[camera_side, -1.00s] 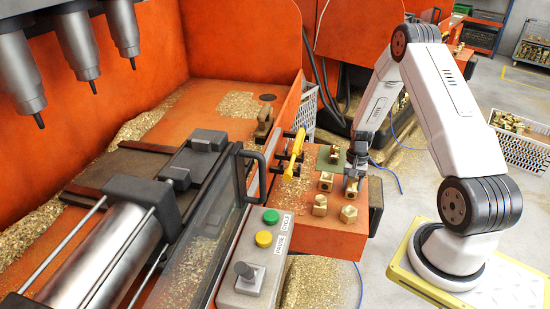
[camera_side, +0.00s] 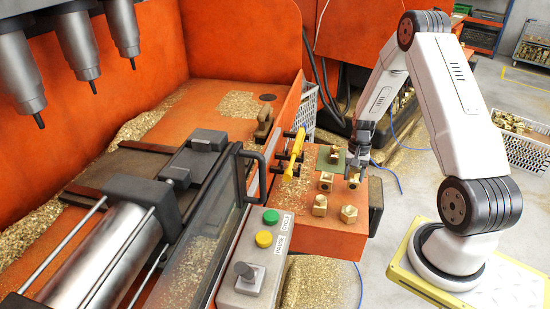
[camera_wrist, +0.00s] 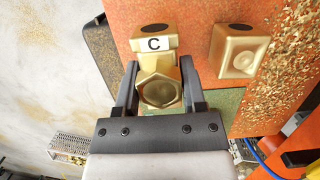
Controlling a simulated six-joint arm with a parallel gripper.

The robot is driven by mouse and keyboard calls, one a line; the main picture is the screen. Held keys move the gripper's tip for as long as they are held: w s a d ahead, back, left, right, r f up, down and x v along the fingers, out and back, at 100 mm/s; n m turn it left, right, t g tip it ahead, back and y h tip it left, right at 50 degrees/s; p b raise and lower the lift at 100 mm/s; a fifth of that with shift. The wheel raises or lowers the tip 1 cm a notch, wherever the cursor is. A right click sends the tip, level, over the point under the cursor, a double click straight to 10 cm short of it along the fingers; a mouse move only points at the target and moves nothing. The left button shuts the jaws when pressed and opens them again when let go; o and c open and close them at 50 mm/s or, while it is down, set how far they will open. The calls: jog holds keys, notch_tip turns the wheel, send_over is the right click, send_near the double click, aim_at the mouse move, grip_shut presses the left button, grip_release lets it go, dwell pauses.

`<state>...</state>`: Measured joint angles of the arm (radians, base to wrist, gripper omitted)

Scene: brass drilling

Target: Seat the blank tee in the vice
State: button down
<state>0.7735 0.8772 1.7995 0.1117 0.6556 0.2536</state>
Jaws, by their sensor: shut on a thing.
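My gripper (camera_side: 355,172) is low over the right end of the orange ledge. In the wrist view its two dark fingers (camera_wrist: 160,90) are shut on a brass tee (camera_wrist: 160,88), one on each side of its hexagonal end. A white label with a black C is in line with this end, on brass with a dark hole on top. In the side view the tee (camera_side: 352,179) is small and partly covered by the fingers. The grey vice (camera_side: 190,165) is on the machine bed to the left, well away from my gripper. Its seat is too small to make out.
More brass fittings (camera_side: 320,205) stand on the orange ledge (camera_side: 310,234); one (camera_wrist: 238,50) is beside the held tee. A green pad (camera_side: 327,164) lies behind.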

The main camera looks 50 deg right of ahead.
aim_at(355, 171)
jog(key=shift+r, duration=1.7)
notch_tip(355, 171, up, 32)
jog(key=w+a, duration=0.6)
jog(key=a, duration=0.3)
jog(key=w+a, duration=0.7)
jog(key=a, duration=0.3)
jog(key=w+a, duration=0.2)
jog(key=a, duration=1.4)
jog(key=f, duration=0.5)
jog(key=shift+a+f, duration=0.2)
jog(key=shift+f, duration=0.15)
